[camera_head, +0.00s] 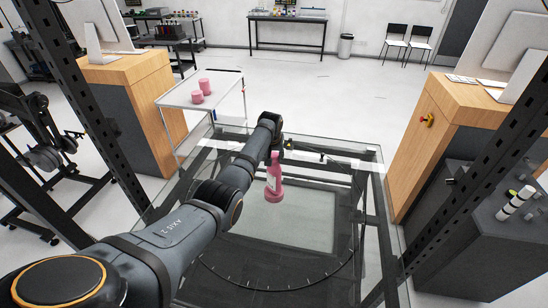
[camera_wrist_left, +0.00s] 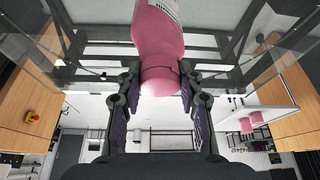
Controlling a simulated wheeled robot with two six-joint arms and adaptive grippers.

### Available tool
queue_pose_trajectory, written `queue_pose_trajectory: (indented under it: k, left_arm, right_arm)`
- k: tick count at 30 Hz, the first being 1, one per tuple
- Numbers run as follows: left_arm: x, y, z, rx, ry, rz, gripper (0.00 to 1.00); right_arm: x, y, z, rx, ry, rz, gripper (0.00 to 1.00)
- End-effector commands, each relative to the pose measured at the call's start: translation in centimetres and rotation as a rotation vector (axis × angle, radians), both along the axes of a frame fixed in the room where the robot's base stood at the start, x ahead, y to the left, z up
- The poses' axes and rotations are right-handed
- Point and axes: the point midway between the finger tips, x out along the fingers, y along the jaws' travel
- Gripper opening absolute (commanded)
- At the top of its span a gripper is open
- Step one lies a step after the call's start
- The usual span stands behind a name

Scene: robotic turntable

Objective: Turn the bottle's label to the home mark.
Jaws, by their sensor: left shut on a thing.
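The pink bottle (camera_head: 274,194) is at the middle of the head view, over the glass-topped frame, and looks upright. Its white label (camera_head: 270,183) shows on its left side. My left gripper (camera_head: 275,153) reaches it from the far side, at its narrow upper part. In the left wrist view the two fingers (camera_wrist_left: 159,88) are shut on the pink bottle (camera_wrist_left: 158,35), and a strip of label with dark print shows at the top edge. A dark ring with tick marks (camera_head: 275,288) lies around the bottle; I cannot make out the home mark. My right gripper is not in view.
A white cart (camera_head: 213,104) with pink items (camera_head: 198,97) stands behind at left. Wooden desks (camera_head: 128,84) flank the glass top. Dark posts rise at both sides. The glass around the bottle is clear.

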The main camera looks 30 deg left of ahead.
Motion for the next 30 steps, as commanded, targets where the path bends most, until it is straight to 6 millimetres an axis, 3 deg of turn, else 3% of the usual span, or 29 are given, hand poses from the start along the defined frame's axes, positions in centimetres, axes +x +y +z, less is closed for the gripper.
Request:
queue_pose_trajectory:
  k: [15, 30]
  left_arm:
    - [0.0, -0.1, -0.2, 0.000, -0.001, 0.305, 0.00]
    - [0.1, 0.0, -0.3, 0.000, -0.001, 0.326, 0.00]
  right_arm:
    - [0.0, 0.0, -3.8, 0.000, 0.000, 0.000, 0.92]
    - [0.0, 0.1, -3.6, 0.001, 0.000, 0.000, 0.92]
